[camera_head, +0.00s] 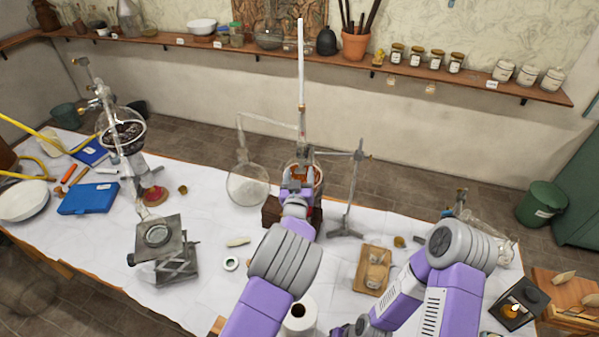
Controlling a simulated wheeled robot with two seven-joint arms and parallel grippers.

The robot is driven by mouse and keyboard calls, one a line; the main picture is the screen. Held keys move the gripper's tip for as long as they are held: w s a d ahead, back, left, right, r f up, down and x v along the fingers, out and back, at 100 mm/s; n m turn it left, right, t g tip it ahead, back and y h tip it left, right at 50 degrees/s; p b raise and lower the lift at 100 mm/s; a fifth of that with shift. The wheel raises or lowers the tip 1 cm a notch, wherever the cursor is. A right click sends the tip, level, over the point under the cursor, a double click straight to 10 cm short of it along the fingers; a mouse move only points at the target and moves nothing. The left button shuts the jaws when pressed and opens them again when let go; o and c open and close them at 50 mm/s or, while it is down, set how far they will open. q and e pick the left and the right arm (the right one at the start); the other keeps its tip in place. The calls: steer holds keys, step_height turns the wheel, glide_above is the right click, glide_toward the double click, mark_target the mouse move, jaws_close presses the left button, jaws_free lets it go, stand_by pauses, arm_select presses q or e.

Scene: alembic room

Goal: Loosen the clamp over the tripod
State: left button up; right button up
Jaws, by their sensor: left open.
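A metal retort stand (351,195) rises right of centre. Its clamp (338,154) reaches left along a thin arm to the neck of a glass flask with orange-red contents (318,172). A tall glass tube stands above the flask. My left gripper (294,185) is open in front of the flask, below the clamp arm, and covers part of the flask. Whether the gripper touches anything cannot be told. The tripod cannot be made out behind my gripper and arm. My right arm is folded at the right, and its gripper is not visible.
A round flask with white powder (247,188) stands close left of my gripper. A lab jack (163,250) and another glass setup are further left. A wooden tray (372,270) lies right of my left arm. A lit lantern (516,309) is at the lower right.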

arm_select(q)
steer(key=shift+w+r, duration=0.15)
steer(key=shift+w, duration=0.4)
steer(key=shift+s, duration=0.1)
steer(key=c, duration=1)
steer(key=shift+c, duration=0.2)
